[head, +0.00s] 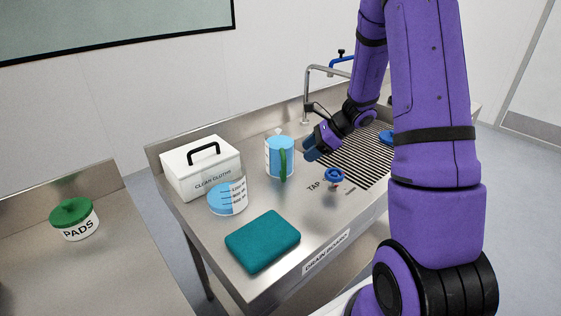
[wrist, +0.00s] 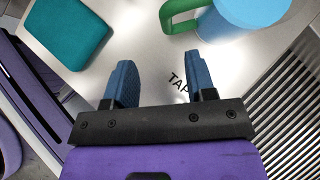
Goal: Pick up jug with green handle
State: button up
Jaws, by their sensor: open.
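The jug (head: 275,157) is light blue with a white marked side and a green handle (head: 283,164). It stands upright on the steel drain board, and its handle faces the front. In the wrist view the jug (wrist: 247,10) is at the top right, partly cut off, with the green handle (wrist: 181,14) pointing left. My gripper (head: 311,147) is just right of the jug in the head view. In the wrist view my gripper (wrist: 163,72) has its two blue fingers apart with nothing between them. The fingers are short of the handle and do not touch it.
A white clean cloths box (head: 200,172), a blue-lidded tub (head: 227,198) and a teal pad (head: 262,241) are on the board. A blue tap handle (head: 333,176) and ribbed drain (head: 368,160) are to the right. A green-lidded pads tub (head: 74,218) stands on the left table.

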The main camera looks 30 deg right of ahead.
aim_at(286, 169)
jog(key=shift+m, duration=0.5)
jog(key=shift+d+f+x, duration=0.15)
jog(key=shift+d+x, duration=0.05)
jog(key=shift+x, duration=1.7)
jog(key=shift+d+f+x, duration=0.1)
jog(key=shift+d+x, duration=0.05)
jog(key=shift+x, duration=1.75)
jog(key=shift+d+f+x, duration=0.15)
jog(key=shift+d+x, duration=0.05)
jog(key=shift+x, duration=1.7)
jog(key=shift+w, duration=0.1)
grip_shut()
jog(key=shift+r, duration=0.15)
